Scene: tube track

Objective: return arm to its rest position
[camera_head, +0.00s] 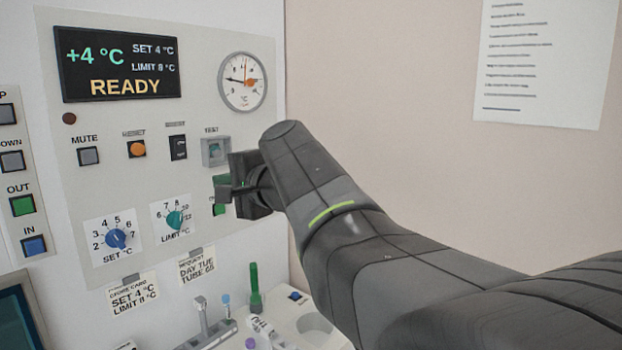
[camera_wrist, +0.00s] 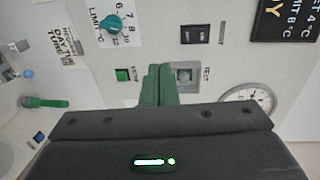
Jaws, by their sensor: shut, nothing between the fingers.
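My dark arm (camera_head: 330,225) reaches from the lower right toward the control panel (camera_head: 200,70). My gripper (camera_head: 222,188) is close in front of the panel, below the TEST switch (camera_head: 214,151). In the wrist view my gripper (camera_wrist: 157,70) shows its two fingers together with nothing between them. There the fingertips appear between the green START button (camera_wrist: 123,75) and the TEST switch (camera_wrist: 184,75). I cannot tell whether the fingertips touch the panel. In the head view the green button is partly hidden behind my gripper.
The panel has a display (camera_head: 118,65) reading +4 °C and READY, a dial gauge (camera_head: 242,82), a blue knob (camera_head: 115,238) and a teal knob (camera_head: 174,219). Below, a green-capped tube (camera_head: 256,290) stands upright on a white surface. The wall at right (camera_head: 400,100) is clear except for a paper sheet (camera_head: 540,60).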

